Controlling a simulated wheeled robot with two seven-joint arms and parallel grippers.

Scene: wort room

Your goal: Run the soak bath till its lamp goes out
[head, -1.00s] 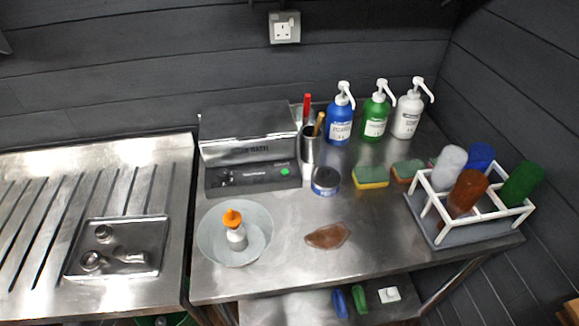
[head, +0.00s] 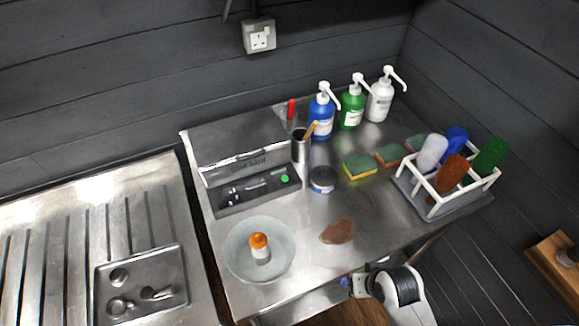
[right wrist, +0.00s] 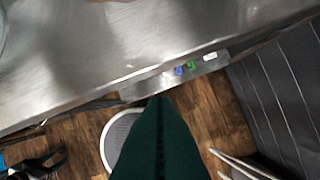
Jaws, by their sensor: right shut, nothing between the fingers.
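The soak bath (head: 252,190) is a steel box with a closed sloping lid and a dark front panel, at the back left of the steel bench in the head view. Its round lamp (head: 285,179) at the panel's right end glows green. Small controls sit on the panel's left part, too small to read. My right arm shows at the lower right, in front of the bench edge and well away from the bath. In the right wrist view my right gripper (right wrist: 158,100) is shut and empty, over the floor by the bench's front edge. My left gripper is not in view.
A shallow bowl (head: 236,264) with an orange-capped bottle (head: 259,247) stands before the bath. A tin (head: 322,180), a brown patch (head: 338,231), sponges (head: 359,166), pump bottles (head: 321,117) and a white brush rack (head: 436,204) occupy the bench. A bin (right wrist: 112,140) stands below.

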